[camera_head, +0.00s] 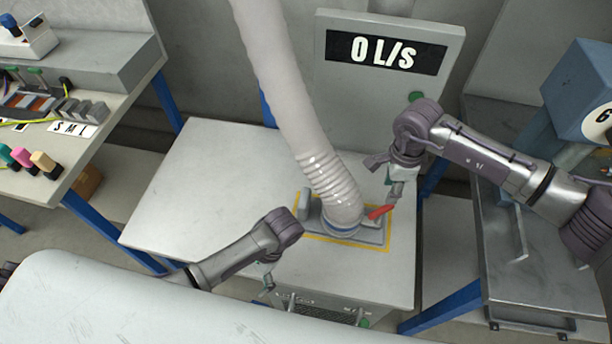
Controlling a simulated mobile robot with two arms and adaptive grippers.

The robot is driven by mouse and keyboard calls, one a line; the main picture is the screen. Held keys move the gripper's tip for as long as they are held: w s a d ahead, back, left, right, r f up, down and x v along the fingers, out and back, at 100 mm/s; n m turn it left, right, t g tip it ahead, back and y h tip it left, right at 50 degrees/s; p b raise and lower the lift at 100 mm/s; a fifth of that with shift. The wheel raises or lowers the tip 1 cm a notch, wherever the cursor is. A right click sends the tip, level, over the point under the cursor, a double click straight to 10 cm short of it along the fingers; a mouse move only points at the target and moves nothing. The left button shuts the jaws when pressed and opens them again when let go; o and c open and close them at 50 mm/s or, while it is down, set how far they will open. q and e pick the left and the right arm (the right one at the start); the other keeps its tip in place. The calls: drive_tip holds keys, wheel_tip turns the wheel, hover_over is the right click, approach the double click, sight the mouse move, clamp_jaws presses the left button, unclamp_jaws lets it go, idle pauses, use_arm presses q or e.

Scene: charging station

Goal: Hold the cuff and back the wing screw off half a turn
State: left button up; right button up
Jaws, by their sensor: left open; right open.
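A thick pale hose (318,158) hangs down onto a grey base plate (375,236) on the table. At its foot is the cuff, with a blue band (341,231) around the bottom. A red wing screw (379,212) sticks out at the cuff's right side. My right gripper (394,200) is open, just right of the red screw and very close to it; I cannot tell whether they touch. My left gripper (267,283) is open and empty near the table's front edge, left of and nearer than the cuff, clear of it.
The base plate sits inside a yellow outline (313,236) on the white table (190,205). A panel (388,82) reading "0 L/s" stands behind. A left bench (60,150) holds coloured pieces. A grey-topped stand (520,240) is at right. The table's left part is clear.

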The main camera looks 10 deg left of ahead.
sight(306, 206)
use_arm(q)
drive_tip(key=w+d+r+m+t+h, duration=0.1)
drive_tip(key=w+d+r+m, duration=0.2)
drive_tip(key=w, duration=0.4)
drive_tip(key=w+d+r+m+t+h, duration=0.1)
drive_tip(key=w+d+r+m+h, duration=0.1)
drive_tip(key=w+r+m, duration=0.3)
drive_tip(key=w+d+r+m+t+h, duration=0.1)
drive_tip(key=w+d+r+m+t, duration=0.1)
drive_tip(key=w+d+r, duration=0.3)
drive_tip(key=shift+w+r+m+h, duration=0.15)
drive_tip(key=shift+w+r+m, duration=0.15)
drive_tip(key=shift+w+r, duration=0.4)
drive_tip(key=shift+w+r+m+h, duration=0.1)
drive_tip(key=shift+w+r+m, duration=0.25)
drive_tip(key=shift+w, duration=0.5)
drive_tip(key=shift+w+r+m+h, duration=0.15)
drive_tip(key=shift+w+r+m, duration=0.1)
drive_tip(key=shift+w+r, duration=0.45)
drive_tip(key=shift+w+d+f, duration=0.1)
drive_tip(key=shift+w+f, duration=0.1)
drive_tip(key=shift+f, duration=0.05)
wheel_tip(306, 206, down, 13)
drive_tip(key=shift+f, duration=0.2)
drive_tip(key=shift+s, duration=0.1)
drive_tip(key=c, duration=1.4)
use_arm(e)
drive_tip(key=shift+o, duration=0.2)
use_arm(q)
drive_tip(key=shift+o, duration=0.2)
